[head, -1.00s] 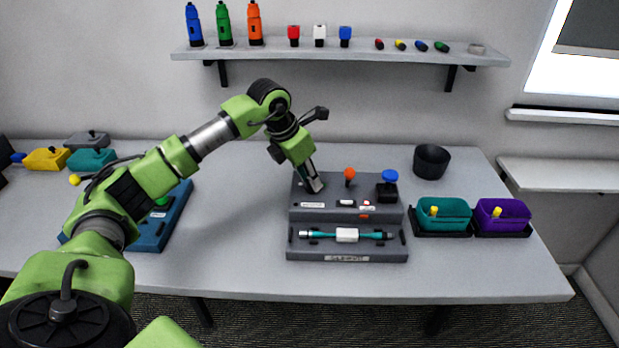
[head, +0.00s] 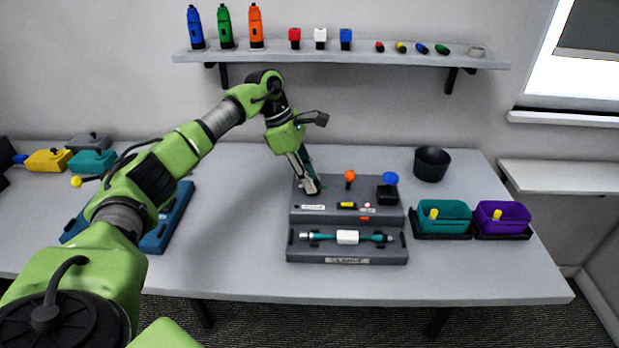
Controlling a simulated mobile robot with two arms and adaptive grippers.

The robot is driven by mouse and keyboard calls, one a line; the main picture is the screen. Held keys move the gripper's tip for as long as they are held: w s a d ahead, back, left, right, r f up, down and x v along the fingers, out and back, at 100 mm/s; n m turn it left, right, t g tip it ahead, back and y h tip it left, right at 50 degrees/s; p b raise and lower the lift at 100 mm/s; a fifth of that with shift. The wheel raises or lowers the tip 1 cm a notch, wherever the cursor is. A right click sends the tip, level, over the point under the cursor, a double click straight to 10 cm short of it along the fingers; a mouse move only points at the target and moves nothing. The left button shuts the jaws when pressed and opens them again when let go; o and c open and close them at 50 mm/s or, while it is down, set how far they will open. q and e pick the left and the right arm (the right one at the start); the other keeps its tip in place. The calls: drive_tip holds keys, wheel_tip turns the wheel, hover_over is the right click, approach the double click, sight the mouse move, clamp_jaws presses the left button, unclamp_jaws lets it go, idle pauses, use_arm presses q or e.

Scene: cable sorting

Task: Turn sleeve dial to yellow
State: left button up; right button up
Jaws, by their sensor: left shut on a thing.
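The grey control station (head: 335,214) stands at the middle of the table. My left gripper (head: 312,189) points down at its back left corner, shut on the sleeve dial, which the fingers mostly hide. A small window (head: 347,205) on the station's front shows yellow, with a small red and white mark to its right. An orange knob (head: 349,176) and a blue round cap (head: 390,178) stand to the right of my gripper. In the front tray (head: 347,260) lies a teal cable (head: 376,237) with a white block at its middle. My right gripper is out of view.
A black cup (head: 432,163) and teal (head: 444,215) and purple (head: 503,217) bins stand at the right. A blue tray (head: 168,222) lies behind my left arm. A wall shelf (head: 340,57) holds bottles and small parts. The front table strip is clear.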

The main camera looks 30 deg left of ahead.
use_arm(q)
drive_tip(key=shift+w+r+m, duration=0.1)
drive_tip(key=shift+m, duration=0.5)
drive_tip(key=o, duration=1.1)
drive_tip(key=shift+g, duration=0.3)
drive_tip(key=shift+o, duration=0.2)
drive_tip(key=v, duration=1.2)
drive_tip(key=shift+a, duration=0.2)
drive_tip(key=shift+d+f, duration=0.1)
drive_tip(key=shift+f, duration=0.15)
